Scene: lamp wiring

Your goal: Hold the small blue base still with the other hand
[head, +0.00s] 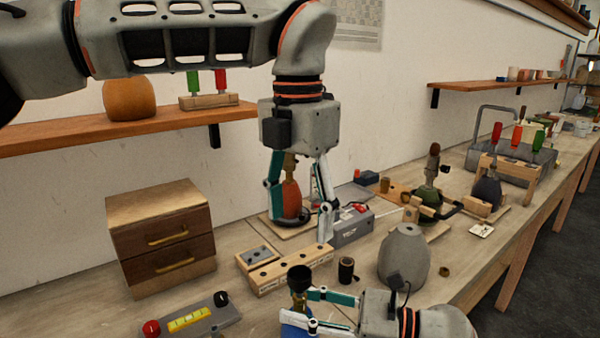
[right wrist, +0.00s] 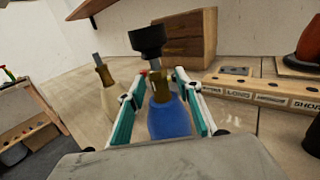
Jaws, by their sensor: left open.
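The small blue base (right wrist: 169,121) stands upright in the right wrist view, with a brass neck and a wide black socket (right wrist: 147,41) on top. In the head view only part of the blue base (head: 293,331) shows at the bottom edge, below its black socket (head: 300,277). My right gripper (head: 296,304) is open, with one finger on each side of the brass neck; gaps show between fingers and neck in the right wrist view (right wrist: 158,84). My left gripper (head: 299,222) is open and points down, with its fingers either side of an orange-red base (head: 291,200).
A cream base (right wrist: 113,97) stands close left of the blue one. A wooden labelled block (head: 288,271), a dark cup (head: 346,270) and a grey lamp base (head: 404,256) are nearby. A level box with knobs (head: 188,320) lies front left. A drawer box (head: 161,236) stands behind.

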